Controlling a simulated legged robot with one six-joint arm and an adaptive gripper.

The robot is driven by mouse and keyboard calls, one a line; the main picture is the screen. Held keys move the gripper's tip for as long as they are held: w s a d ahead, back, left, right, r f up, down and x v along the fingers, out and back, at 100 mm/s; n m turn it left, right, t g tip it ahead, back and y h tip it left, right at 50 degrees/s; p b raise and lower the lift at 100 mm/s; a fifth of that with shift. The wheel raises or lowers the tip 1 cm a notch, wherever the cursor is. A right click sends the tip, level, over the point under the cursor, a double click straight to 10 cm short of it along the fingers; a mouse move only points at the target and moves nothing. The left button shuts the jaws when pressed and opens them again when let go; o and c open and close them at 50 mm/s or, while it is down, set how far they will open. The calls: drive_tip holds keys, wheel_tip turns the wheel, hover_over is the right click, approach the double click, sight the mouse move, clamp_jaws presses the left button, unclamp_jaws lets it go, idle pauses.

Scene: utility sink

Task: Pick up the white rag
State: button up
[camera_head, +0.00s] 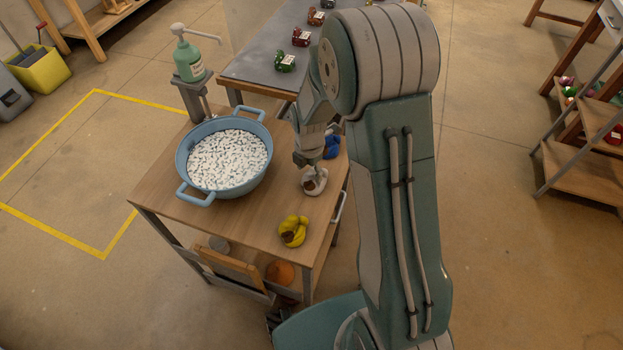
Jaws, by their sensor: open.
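The white rag (318,184) is a small crumpled cloth on the wooden table top, near its right edge. My gripper (311,177) points down right at the white rag and overlaps it in the picture. It is open, and its fingertips are small and partly hidden against the rag. I cannot tell whether they touch it. A blue rag (331,148) lies just behind, partly hidden by my arm. A yellow rag (293,231) lies nearer the front of the table.
A blue basin (184,172) with white foam stands on the table's (243,238) left half. A green soap dispenser (189,62) stands behind it. A grey table (262,66) with several small coloured items is at the back. Table space between basin and rags is clear.

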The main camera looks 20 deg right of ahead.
drive_tip(key=shift+d+f, duration=0.3)
drive_tip(key=shift+a, duration=0.15)
clamp_jaws()
drive_tip(key=shift+s, duration=0.1)
drive_tip(key=shift+r, duration=0.1)
drive_tip(key=shift+r, duration=0.3)
wheel_tip(320, 180, up, 3)
drive_tip(key=shift+f, duration=0.15)
drive_tip(key=w+a+r, duration=0.2)
drive_tip(key=w+r, duration=0.2)
drive_tip(key=w, duration=0.2)
drive_tip(key=w+a+r, duration=0.2)
drive_tip(key=w+r, duration=0.3)
drive_tip(key=w, duration=0.2)
drive_tip(key=shift+w+a+r, duration=0.25)
